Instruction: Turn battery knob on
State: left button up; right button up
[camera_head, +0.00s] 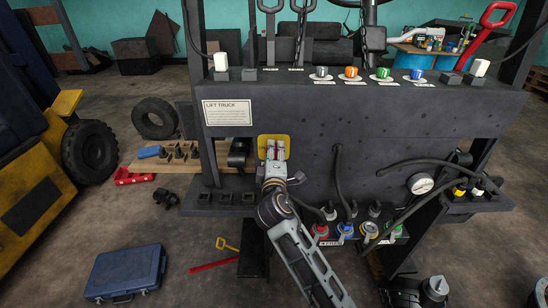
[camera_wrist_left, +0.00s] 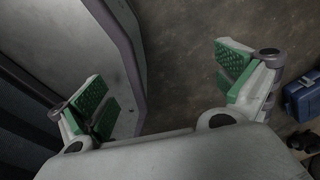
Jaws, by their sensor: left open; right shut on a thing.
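The battery knob is a small red part (camera_head: 271,148) on a yellow plate (camera_head: 286,140), on the front of the dark forklift panel in the head view. My right gripper (camera_head: 274,154) reaches up from below and is shut on the red knob. Its fingers cover much of the knob, so the exact knob angle is hard to tell. My left gripper (camera_wrist_left: 163,82) shows in the left wrist view, with its green-padded fingers wide apart and nothing between them. It does not show in the head view.
A "LIFT TRUCK" label (camera_head: 227,112) is left of the plate. Coloured knobs (camera_head: 351,73) line the panel's top. Hoses and coloured caps (camera_head: 345,230) are to the lower right, near a gauge (camera_head: 420,183). A blue case (camera_head: 126,272) lies on the floor.

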jog(key=shift+f, duration=0.1)
jog(key=o, duration=1)
jog(key=s, duration=1.2)
dwell(0.6)
